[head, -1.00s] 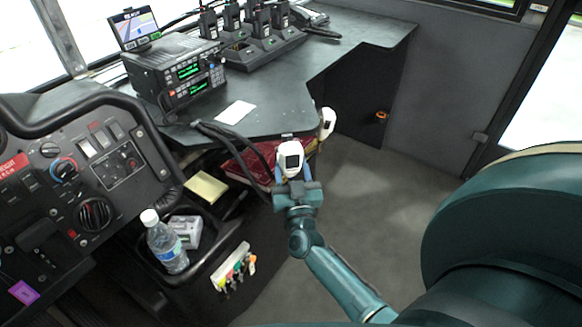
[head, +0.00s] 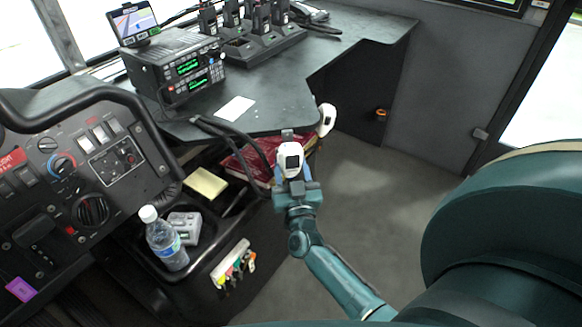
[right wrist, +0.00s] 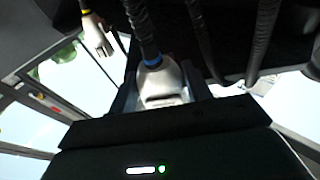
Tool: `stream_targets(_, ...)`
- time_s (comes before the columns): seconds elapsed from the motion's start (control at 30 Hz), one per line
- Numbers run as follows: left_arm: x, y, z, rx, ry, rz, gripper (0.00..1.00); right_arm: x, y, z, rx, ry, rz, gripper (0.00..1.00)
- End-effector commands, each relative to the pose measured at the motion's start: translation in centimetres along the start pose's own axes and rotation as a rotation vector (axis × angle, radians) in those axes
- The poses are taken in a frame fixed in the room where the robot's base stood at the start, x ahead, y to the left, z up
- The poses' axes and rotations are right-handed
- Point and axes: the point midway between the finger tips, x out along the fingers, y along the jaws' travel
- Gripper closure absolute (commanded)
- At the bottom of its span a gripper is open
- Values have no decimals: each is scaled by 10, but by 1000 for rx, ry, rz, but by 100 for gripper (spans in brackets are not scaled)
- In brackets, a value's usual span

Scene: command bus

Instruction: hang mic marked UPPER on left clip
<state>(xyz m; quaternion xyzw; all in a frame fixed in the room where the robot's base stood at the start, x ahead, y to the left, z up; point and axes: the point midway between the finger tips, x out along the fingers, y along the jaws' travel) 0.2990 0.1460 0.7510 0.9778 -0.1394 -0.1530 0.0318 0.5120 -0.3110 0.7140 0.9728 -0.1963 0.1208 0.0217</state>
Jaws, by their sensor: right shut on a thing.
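My right gripper (head: 297,183) is shut on a white hand mic (head: 291,149) with a dark face, just below the front edge of the desk. In the right wrist view the held mic (right wrist: 163,85) shows a blue band and a dark cord. A small grey clip (head: 287,134) shows at the desk edge just above the held mic; I cannot tell whether they touch. A second white mic (head: 327,117) hangs at the edge further right; a mic with a yellow band (right wrist: 96,36) shows in the right wrist view. No UPPER marking is readable. My left gripper is not in view.
Black cables (head: 235,137) loop beneath the desk (head: 270,110) beside a red item (head: 243,165). Radios (head: 183,75) and a charger rack (head: 262,42) stand on top. A water bottle (head: 166,240) sits in a tray at lower left. The floor (head: 365,195) to the right is clear.

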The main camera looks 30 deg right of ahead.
Motion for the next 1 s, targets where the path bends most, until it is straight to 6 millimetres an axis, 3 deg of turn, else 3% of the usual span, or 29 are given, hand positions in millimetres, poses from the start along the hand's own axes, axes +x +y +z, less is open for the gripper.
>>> stream_targets(1.0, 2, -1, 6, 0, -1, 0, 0, -3, 0, 12, 1, 2, 1, 69)
